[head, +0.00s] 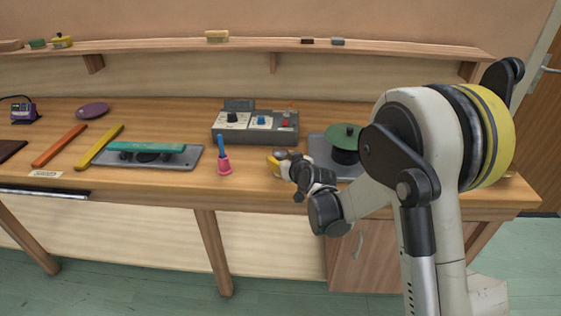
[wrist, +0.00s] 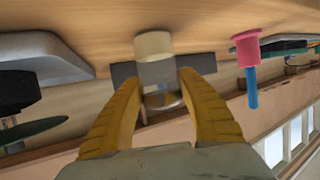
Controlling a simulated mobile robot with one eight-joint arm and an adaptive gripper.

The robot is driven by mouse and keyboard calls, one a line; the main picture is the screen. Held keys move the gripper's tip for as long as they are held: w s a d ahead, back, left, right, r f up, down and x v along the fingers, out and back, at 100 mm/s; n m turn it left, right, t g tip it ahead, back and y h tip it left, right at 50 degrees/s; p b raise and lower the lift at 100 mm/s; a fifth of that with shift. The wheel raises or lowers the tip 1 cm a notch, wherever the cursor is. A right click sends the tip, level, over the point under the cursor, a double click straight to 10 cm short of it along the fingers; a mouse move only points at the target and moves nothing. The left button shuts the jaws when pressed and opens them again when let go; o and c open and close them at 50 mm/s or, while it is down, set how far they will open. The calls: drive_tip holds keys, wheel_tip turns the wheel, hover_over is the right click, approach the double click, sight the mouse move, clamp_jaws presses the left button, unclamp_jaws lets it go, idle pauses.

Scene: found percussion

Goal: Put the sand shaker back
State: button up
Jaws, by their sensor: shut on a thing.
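The thing I take for the sand shaker (wrist: 154,47) is a small cylinder with a pale beige end and a clear or silvery body, seen in the wrist view. My gripper (wrist: 160,84) has its yellow fingers closed on either side of it. In the head view my gripper (head: 279,159) is low over the front part of the workbench (head: 255,183), in front of the grey control box. The shaker is mostly hidden there by the fingers. I cannot tell whether its beige end touches the bench.
A pink bell with a blue handle (head: 222,156) stands just left of my gripper. A green disc on a stand (head: 344,136) is close on the right. The grey control box (head: 256,126) is behind. A wall shelf (head: 270,46) holds several small blocks, with bare stretches between.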

drive_tip(key=shift+s+r, duration=0.1)
drive_tip(key=shift+f, duration=0.2)
drive_tip(key=o, duration=1.3)
drive_tip(key=shift+r, duration=0.1)
drive_tip(key=shift+s+r, duration=0.15)
drive_tip(key=shift+r, duration=0.15)
drive_tip(key=p+v, duration=0.3)
drive_tip(key=v, duration=0.8)
drive_tip(key=shift+s+d+r, duration=0.15)
drive_tip(key=shift+s+d, duration=0.05)
drive_tip(key=shift+s, duration=0.1)
